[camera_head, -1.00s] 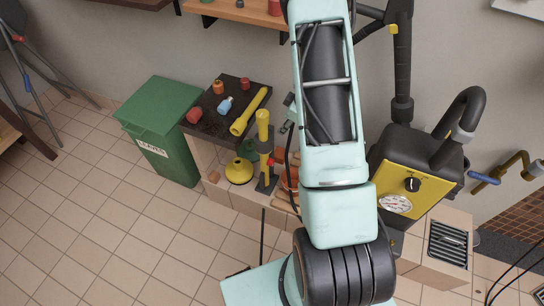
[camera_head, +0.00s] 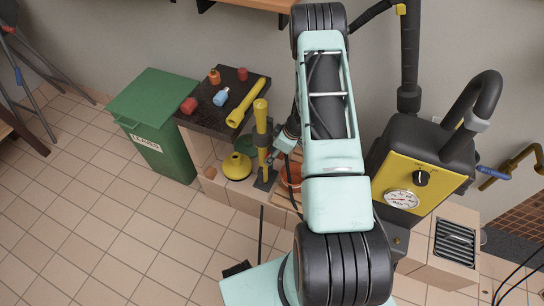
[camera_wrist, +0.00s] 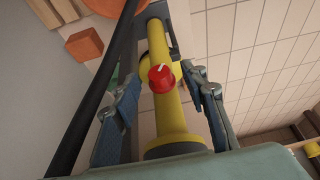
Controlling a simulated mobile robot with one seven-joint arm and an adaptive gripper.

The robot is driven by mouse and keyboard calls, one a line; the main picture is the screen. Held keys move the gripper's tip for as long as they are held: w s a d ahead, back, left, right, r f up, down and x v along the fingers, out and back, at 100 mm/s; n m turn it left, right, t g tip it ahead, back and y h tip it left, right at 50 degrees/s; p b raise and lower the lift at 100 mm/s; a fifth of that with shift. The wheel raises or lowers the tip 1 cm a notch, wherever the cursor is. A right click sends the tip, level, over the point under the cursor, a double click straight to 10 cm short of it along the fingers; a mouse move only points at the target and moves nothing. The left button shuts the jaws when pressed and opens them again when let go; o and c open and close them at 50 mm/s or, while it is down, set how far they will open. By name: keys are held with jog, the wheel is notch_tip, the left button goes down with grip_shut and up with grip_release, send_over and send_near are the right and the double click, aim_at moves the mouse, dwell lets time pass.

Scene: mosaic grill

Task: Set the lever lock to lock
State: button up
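A red knob (camera_wrist: 161,79) with a white pointer mark sits on the side of a yellow post (camera_wrist: 168,112). It appears to be the lever lock, but no label is readable. In the head view the yellow post (camera_head: 261,130) stands upright on a dark base at the counter's front. The knob is hard to see there. My gripper (camera_head: 277,148) is at the post's right side. In the wrist view my gripper (camera_wrist: 167,92) is open, one finger on each side of the post and knob. The fingers look apart from the knob.
A yellow round pot (camera_head: 238,167) stands left of the post, and orange clay pots (camera_head: 291,177) stand right of it. A dark shelf (camera_head: 207,118) holds small bottles and a yellow tube (camera_head: 241,117). A green bin (camera_head: 154,122) is left; a yellow-black machine (camera_head: 417,180) is right.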

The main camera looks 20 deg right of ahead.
jog(key=shift+w+f, duration=0.1)
jog(key=shift+f, duration=0.2)
grip_shut()
jog(key=b, duration=0.3)
jog(key=shift+w+a+f+t, duration=0.1)
jog(key=shift+w+f+t, duration=0.1)
jog(key=shift+w+t, duration=0.1)
jog(key=shift+h+b, duration=0.4)
jog(key=shift+b, duration=0.75)
jog(key=t+b, duration=0.1)
jog(key=b, duration=0.5)
jog(key=shift+a+r+h, duration=0.1)
jog(key=shift+h, duration=0.3)
jog(key=b, duration=0.3)
jog(key=shift+s+r+n+t, duration=0.15)
jog(key=shift+r+n+t, duration=0.05)
jog(key=shift+n+t, duration=0.1)
jog(key=shift+s, duration=0.1)
